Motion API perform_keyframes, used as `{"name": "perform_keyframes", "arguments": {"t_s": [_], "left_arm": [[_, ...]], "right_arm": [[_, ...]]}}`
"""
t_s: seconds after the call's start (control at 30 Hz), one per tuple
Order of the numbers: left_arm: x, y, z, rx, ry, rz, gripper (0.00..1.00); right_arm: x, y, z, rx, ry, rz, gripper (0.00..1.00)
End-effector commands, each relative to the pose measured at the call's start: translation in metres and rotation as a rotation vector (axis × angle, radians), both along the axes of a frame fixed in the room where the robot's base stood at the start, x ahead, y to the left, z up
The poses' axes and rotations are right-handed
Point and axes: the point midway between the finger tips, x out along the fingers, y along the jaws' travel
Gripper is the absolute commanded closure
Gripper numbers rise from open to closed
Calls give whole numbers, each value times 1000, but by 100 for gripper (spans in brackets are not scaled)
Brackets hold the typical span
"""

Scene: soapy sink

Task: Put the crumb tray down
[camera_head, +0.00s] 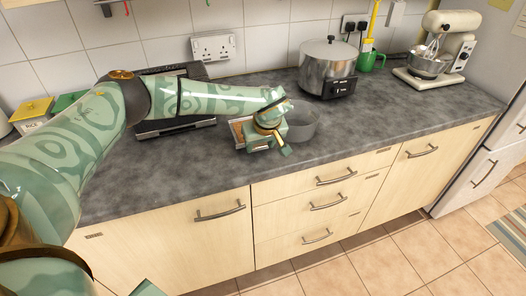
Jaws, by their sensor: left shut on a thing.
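My left gripper (265,137) is over the grey worktop, near its front edge, and is shut on the crumb tray (237,131). The tray is small, with a pale metal rim and a brownish inside. Its right part is hidden behind the gripper. I cannot tell whether the tray touches the worktop.
A grey bowl (304,125) stands just right of the gripper. A black and steel appliance (176,124) is behind my left arm. A steel pot (327,70), green mug (371,61) and cream mixer (445,48) stand farther right. The worktop (390,112) right of the bowl is clear.

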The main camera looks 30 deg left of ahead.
Motion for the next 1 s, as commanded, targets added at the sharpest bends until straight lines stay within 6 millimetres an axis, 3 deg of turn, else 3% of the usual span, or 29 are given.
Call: {"name": "perform_keyframes", "arguments": {"t_s": [0.17, 0.53, 0.57, 0.6, 0.87, 1.0], "left_arm": [[-1, 0, -30, 0, 3, 1, 72], [-1, 0, -33, 1, 1, 1, 72], [-1, 0, -32, 1, 1, 1, 41], [-1, 0, -32, 1, 1, 1, 30], [-1, 0, -32, 1, 1, 0, 28], [-1, -1, -22, 1, -2, 0, 28]], "right_arm": [[-9, -5, -9, -6, 16, 3, 64], [-7, -6, -8, -8, 13, 3, 64], [-7, -6, -8, -8, 13, 3, 64], [-7, -6, -8, -8, 13, 3, 64], [-5, -6, -8, -8, 10, 3, 64], [-4, -6, -5, -7, 8, 2, 64]]}}
